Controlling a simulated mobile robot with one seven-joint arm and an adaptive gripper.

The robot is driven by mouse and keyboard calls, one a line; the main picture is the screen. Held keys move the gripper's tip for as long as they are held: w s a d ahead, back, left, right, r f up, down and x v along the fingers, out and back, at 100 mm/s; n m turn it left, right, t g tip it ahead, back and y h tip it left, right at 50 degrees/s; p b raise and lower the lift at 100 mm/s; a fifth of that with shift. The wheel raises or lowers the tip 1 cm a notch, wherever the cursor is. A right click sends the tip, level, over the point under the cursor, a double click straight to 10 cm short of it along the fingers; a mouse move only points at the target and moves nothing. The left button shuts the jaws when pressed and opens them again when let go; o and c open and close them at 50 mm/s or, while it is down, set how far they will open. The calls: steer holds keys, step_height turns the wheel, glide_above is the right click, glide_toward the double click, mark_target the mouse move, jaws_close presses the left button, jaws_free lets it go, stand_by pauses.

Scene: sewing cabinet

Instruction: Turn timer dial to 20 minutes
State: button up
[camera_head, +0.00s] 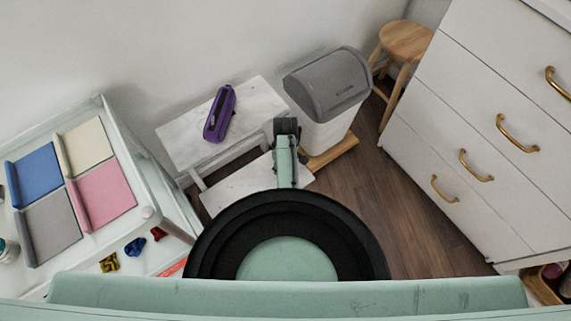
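No timer or dial can be made out in this view. My arm (287,165) reaches away from my body toward the small white bench. Its dark far end (286,127) is over or near the front right of the bench top. This end may be my gripper, but no separate fingers can be made out. I cannot tell whether it is open or shut, and nothing held shows there.
A purple case (219,114) lies on the white bench (180,138). A grey-lidded bin (327,84) and wooden stool (406,40) stand behind. A white drawer cabinet (470,120) is right. A cart (153,213) with folded fabrics (104,194) is left. Wooden floor (385,195) lies between.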

steer(key=shift+c, duration=1)
steer(key=shift+r+p, duration=0.15)
steer(key=shift+p, duration=0.3)
steer(key=shift+m, duration=0.5)
steer(key=o, duration=1.1)
steer(key=shift+o, duration=0.2)
step_height(320, 180, up, 12)
